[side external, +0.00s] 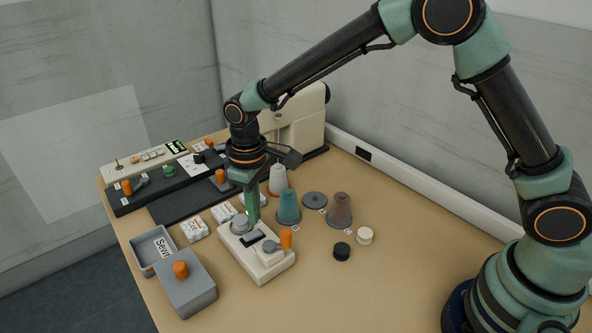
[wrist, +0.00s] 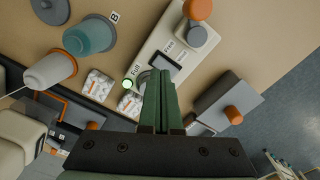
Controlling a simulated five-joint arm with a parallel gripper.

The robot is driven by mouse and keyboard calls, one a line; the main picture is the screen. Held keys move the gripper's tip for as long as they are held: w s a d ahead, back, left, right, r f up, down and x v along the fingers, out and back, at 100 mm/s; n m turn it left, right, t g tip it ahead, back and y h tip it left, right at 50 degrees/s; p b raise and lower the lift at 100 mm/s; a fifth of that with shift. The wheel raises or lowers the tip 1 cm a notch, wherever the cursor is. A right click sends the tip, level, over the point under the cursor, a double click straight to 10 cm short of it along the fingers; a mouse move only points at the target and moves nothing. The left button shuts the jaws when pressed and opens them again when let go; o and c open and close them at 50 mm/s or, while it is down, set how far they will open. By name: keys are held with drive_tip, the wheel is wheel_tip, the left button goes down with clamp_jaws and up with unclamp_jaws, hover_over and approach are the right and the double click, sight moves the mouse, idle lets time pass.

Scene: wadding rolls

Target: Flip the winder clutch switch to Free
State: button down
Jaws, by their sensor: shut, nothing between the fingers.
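The cream winder box (side external: 265,266) stands on the table below my gripper (side external: 253,220). My gripper (wrist: 160,72) is shut and empty, pointing down over the box's other end, apart from the lever. The fingers partly hide the box's far end, near a "Full" label and a lit green lamp (wrist: 127,84).
A grey box with an orange knob (side external: 181,269) and an open grey bin (side external: 144,262) stand to the left. White packets (side external: 195,228) lie behind. The front table is clear.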

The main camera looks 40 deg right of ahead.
sight(257, 232)
drive_tip(key=shift+r, duration=1.9)
drive_tip(key=s+d+r+m+t, duration=0.2)
drive_tip(key=s+d+r+m, duration=0.15)
drive_tip(key=d+r, duration=0.65)
drive_tip(key=s+d+r+m+t, duration=0.2)
drive_tip(key=s+d+r+t, duration=0.1)
drive_tip(key=s+d, duration=0.6)
drive_tip(key=shift+s+d+t, duration=0.2)
drive_tip(key=shift+s+t, duration=0.1)
drive_tip(key=shift+s, duration=0.65)
drive_tip(key=shift+r+m, duration=0.1)
drive_tip(key=shift+m, duration=0.15)
